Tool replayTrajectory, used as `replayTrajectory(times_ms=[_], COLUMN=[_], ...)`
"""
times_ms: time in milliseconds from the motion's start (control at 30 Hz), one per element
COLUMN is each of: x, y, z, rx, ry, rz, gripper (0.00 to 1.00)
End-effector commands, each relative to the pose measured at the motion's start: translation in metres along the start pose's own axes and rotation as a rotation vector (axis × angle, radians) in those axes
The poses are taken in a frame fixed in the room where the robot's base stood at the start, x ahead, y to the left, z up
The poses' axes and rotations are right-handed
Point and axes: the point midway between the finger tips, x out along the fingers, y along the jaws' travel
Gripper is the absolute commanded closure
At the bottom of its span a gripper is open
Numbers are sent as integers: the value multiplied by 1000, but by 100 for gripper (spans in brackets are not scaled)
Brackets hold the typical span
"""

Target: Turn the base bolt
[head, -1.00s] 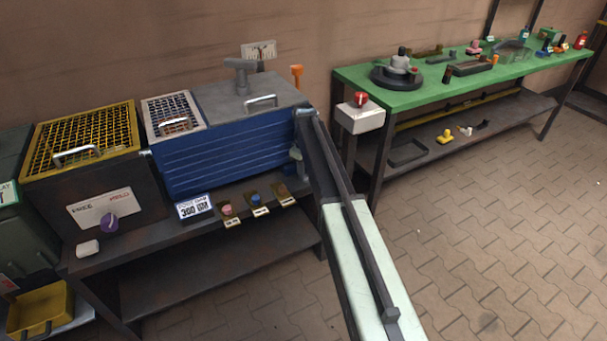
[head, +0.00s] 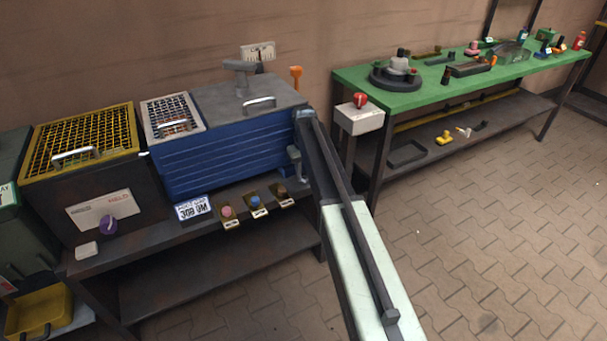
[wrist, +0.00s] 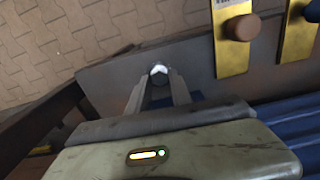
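The base bolt (wrist: 159,69) has a bright silver head and shows in the wrist view on the dark bench surface, just at the ends of my gripper's fingers. My gripper (wrist: 160,82) has its two fingers apart, one on each side of the line to the bolt. A gap shows between them; I cannot tell whether the tips touch the bolt. In the head view my gripper (head: 296,165) hangs low beside the right end of the blue cabinet (head: 225,151). The bolt cannot be made out clearly there.
Three brass plates with knobs, pink (head: 227,212), blue (head: 255,202) and brown (head: 281,190), stand left of my gripper. A purple dial (head: 107,225) is farther left. A white box with a red button (head: 360,101) and a green table (head: 420,92) are to the right.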

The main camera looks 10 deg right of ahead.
Motion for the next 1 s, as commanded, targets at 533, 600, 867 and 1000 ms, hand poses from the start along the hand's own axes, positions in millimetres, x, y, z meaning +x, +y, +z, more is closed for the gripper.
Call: replayTrajectory(times_ms=[533, 600, 867, 1000], x=[-16, -27, -74, -81], y=[-1, -1, -1, -1], z=[0, 0, 0, 0], rx=[-3, -3, -2, -2], ry=[0, 0, 0, 0], rz=[0, 0, 0, 0], gripper=[57, 57, 57, 57])
